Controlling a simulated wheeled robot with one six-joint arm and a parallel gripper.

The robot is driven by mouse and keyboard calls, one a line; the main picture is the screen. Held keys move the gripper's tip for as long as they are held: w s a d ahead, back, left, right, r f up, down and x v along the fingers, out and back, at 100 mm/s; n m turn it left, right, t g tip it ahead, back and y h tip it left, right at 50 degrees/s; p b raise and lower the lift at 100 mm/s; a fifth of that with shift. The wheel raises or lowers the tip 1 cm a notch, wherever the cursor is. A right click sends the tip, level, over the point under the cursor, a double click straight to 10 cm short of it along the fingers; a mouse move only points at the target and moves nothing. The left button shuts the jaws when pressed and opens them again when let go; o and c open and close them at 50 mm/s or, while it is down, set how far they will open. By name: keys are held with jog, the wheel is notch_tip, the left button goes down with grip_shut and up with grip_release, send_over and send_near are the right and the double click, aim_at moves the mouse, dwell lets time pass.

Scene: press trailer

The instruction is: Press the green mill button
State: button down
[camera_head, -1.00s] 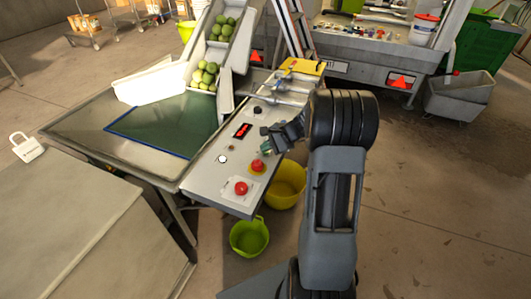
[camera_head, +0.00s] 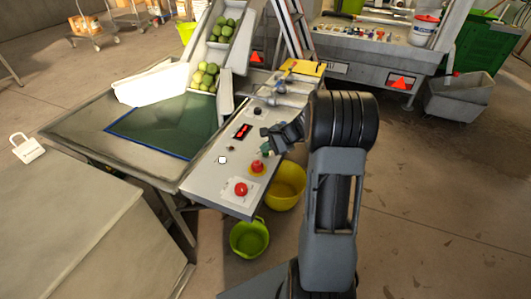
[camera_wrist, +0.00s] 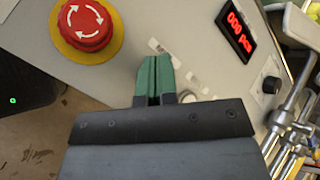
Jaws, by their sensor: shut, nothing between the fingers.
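My gripper (camera_head: 265,152) is over the right edge of the grey control panel (camera_head: 208,178). Its green fingers (camera_wrist: 153,82) are together with nothing between them. The wrist view looks down on the panel, and the fingertips point at its surface near some small pale labels (camera_wrist: 190,78). I cannot tell whether they touch it. I cannot make out a green button in either view; the fingers and gripper body cover part of the panel. A pale round rim (camera_wrist: 186,96) shows partly beside the fingers, its colour and kind unclear.
A red emergency stop on a yellow ring (camera_wrist: 85,25) is close to the fingers. The panel also has another red button (camera_head: 241,188), a white button (camera_head: 222,160), a red digital display (camera_wrist: 240,32) and a black knob (camera_wrist: 270,85). Tubs (camera_head: 249,238) stand below.

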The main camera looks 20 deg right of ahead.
aim_at(267, 154)
jog(key=shift+r, duration=0.5)
jog(key=shift+r, duration=0.1)
jog(key=shift+r+p, duration=2.15)
jog(key=shift+r, duration=0.35)
jog(key=shift+f, duration=0.1)
